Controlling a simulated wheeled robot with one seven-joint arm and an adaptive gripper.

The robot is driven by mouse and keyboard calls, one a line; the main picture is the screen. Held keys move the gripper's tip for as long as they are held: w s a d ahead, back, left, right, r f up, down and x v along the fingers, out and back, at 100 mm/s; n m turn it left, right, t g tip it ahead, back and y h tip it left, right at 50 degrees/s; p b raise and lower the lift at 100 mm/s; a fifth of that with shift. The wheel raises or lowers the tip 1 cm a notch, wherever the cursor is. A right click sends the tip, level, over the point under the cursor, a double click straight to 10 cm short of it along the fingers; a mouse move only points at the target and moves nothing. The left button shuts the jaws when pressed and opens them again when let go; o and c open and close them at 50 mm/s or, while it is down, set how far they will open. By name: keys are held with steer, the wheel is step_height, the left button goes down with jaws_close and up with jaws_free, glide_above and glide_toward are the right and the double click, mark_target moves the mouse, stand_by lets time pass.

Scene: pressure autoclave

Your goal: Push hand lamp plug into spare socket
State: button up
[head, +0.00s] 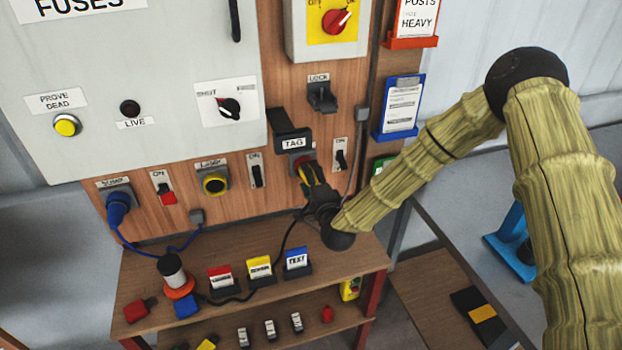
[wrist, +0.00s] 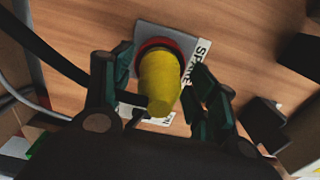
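The yellow hand lamp plug (wrist: 160,80) points into the red-rimmed spare socket (wrist: 148,46) on the wooden panel. Its front end meets the socket's ring; how deep it sits I cannot tell. The label beside the socket (wrist: 200,52) reads SPARE. My gripper (wrist: 162,78) has one finger on each side of the plug, with narrow gaps showing, so it looks open around it. In the head view my gripper (head: 309,178) is at the socket below the TAG label and hides most of the plug. A black cord (head: 286,238) runs down from there to the bench.
A black TAG holder (head: 291,141) juts out just above the socket. Switches stand left (head: 257,175) and right (head: 341,158) of it. A blue plug (head: 119,206) fills a socket at far left. The bench (head: 345,262) below holds cards and a lamp-like item (head: 175,276).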

steer(key=v, duration=1.2)
stand_by(0.5)
steer(key=s+d+f+n+g+h, duration=0.1)
steer(key=s+d+f+n+g, duration=0.3)
steer(key=s+f, duration=0.6)
steer(key=s+d+f+n+g+h, duration=0.15)
steer(key=s+f+n+g, duration=0.3)
steer(key=s+f, duration=0.6)
steer(key=s+d+f+n+g+h, duration=0.1)
steer(key=s+d+f+g, duration=0.2)
steer(key=s, duration=0.4)
steer(key=s+d+f+n+g+h, duration=0.1)
steer(key=s+d+f+n+g, duration=0.1)
steer(key=s+d, duration=0.4)
steer(key=s+d+f+n+g+h, duration=0.1)
steer(key=s+d+f+n+g, duration=0.1)
steer(key=s, duration=0.5)
step_height(320, 180, down, 3)
steer(key=d+g, duration=0.1)
steer(key=d, duration=0.2)
steer(key=shift+s+g, duration=0.35)
